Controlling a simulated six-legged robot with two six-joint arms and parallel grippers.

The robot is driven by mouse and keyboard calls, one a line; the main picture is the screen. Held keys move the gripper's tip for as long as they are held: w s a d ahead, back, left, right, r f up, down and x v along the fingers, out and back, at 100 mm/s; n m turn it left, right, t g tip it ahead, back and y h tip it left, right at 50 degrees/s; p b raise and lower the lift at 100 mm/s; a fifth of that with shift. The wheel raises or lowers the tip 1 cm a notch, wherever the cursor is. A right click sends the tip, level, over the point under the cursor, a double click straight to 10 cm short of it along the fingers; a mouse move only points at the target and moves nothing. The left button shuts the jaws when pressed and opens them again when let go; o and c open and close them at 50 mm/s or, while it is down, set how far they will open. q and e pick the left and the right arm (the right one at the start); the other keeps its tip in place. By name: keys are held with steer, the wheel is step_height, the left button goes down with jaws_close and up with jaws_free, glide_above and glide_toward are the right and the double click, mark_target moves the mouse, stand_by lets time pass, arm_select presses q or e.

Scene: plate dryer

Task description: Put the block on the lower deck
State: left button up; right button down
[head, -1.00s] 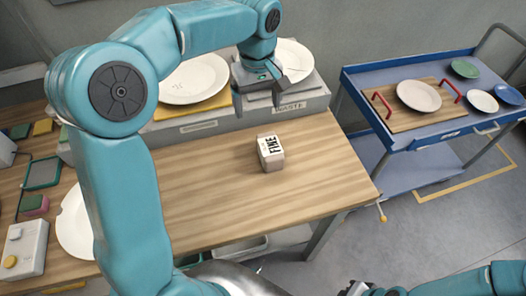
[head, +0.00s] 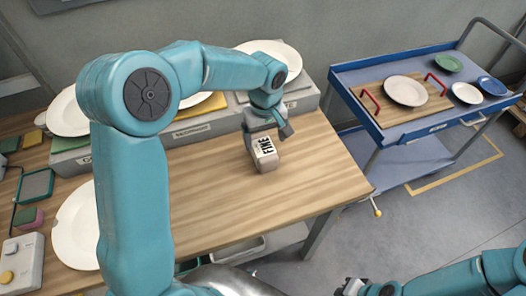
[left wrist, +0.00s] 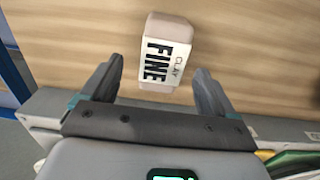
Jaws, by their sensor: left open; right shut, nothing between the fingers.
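My right gripper (head: 362,288) is shut and empty at the bottom edge.
The trolley's top deck (head: 362,68) carries a wooden board with red handles, a white plate and small dishes. Plates sit on grey bins (head: 195,130) along the table's back. Another plate (head: 75,225) lies at left. Floor separates table and trolley.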

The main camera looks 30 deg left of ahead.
arm_select(q)
steer(key=f+p, duration=0.1)
steer(key=f, duration=0.4)
steer(key=shift+a, duration=0.2)
steer(key=shift+s, duration=0.1)
jaws_close()
steer(key=shift+r, duration=0.15)
step_height(320, 180, up, 20)
steer(key=m, duration=0.3)
glide_toward(263, 146)
steer(key=s+d, duration=0.2)
steer(key=s, duration=0.1)
steer(key=shift+f, duration=0.2)
steer(key=f+m, duration=0.1)
steer(key=f, duration=0.1)
steer(key=d+f+m, duration=0.1)
steer(key=m, duration=0.1)
steer(key=d+f+m, duration=0.1)
steer(key=f+m, duration=0.1)
steer(key=shift+s+f, duration=0.2)
steer(key=shift+f, duration=0.15)
steer(key=shift+w+d+m, duration=0.25)
steer(key=shift+w+m, duration=0.2)
steer(key=shift+m, duration=0.35)
